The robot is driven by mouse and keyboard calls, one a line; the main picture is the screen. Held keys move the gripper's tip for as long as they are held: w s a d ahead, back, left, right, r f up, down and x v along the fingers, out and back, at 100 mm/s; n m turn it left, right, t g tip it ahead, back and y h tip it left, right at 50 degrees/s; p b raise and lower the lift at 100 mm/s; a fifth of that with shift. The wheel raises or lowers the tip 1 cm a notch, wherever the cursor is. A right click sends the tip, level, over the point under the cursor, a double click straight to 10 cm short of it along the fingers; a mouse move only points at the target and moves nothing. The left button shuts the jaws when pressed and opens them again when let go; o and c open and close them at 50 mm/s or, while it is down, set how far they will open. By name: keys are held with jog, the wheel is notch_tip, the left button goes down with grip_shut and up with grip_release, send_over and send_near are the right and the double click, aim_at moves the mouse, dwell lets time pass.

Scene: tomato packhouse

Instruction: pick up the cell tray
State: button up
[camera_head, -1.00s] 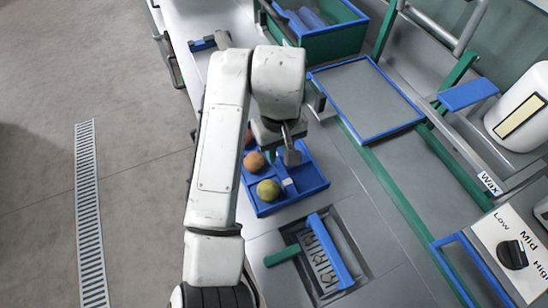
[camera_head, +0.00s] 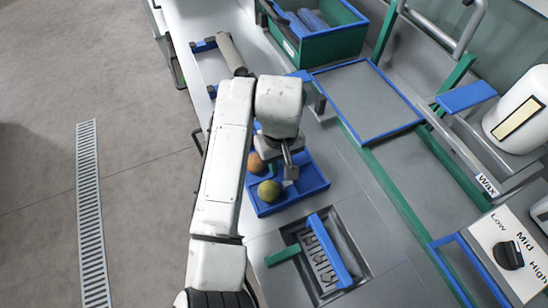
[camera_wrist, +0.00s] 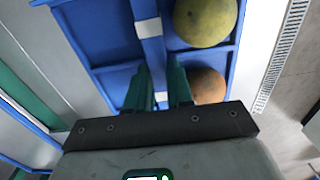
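The blue cell tray (camera_head: 313,178) lies on the grey worktop, partly hidden by my arm. A yellow-green tomato (camera_head: 269,191) and an orange one (camera_head: 255,163) sit in its left cells. In the wrist view the tray (camera_wrist: 105,35) has a raised middle divider with white patches (camera_wrist: 148,28); the green tomato (camera_wrist: 205,20) and orange tomato (camera_wrist: 207,86) lie to its right. My gripper (camera_wrist: 161,78) points down at the tray, its two green fingers apart, one on each side of the divider. I cannot tell whether they touch it. It also shows in the head view (camera_head: 290,173).
A recessed bay with a blue-handled brush-like part (camera_head: 328,250) and a green handle (camera_head: 282,256) lies just below the tray. A green bin (camera_head: 330,45) stands at the back. A blue-framed panel (camera_head: 367,100) and a dial (camera_head: 510,255) are at right.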

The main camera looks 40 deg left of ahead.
grip_shut()
